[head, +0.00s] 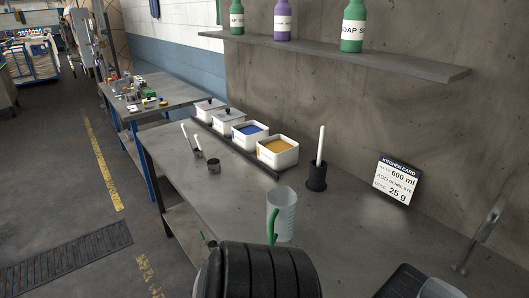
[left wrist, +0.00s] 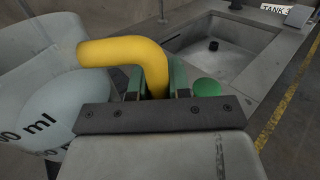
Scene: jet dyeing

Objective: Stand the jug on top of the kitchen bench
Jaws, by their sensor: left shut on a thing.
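In the left wrist view my left gripper (left wrist: 153,85) is shut on the yellow handle (left wrist: 125,52) of a translucent jug (left wrist: 38,95) with dark "ml" markings. The jug's body is cut off at the left edge. In the head view this yellow handle does not show. The kitchen bench (head: 225,200) is a long grey top. Another clear jug (head: 286,212) with a green handle stands upright on it, just beyond my dark arm part at the bottom. My right gripper is in neither view.
White bins (head: 278,152) stand in a row along the bench's back. A dark holder (head: 316,178), small cup (head: 214,166) and kitchen card (head: 398,182) are also there. Bare bench lies left of the green-handled jug. A shelf (head: 340,56) holds bottles. The wrist view shows a grey basin (left wrist: 215,50).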

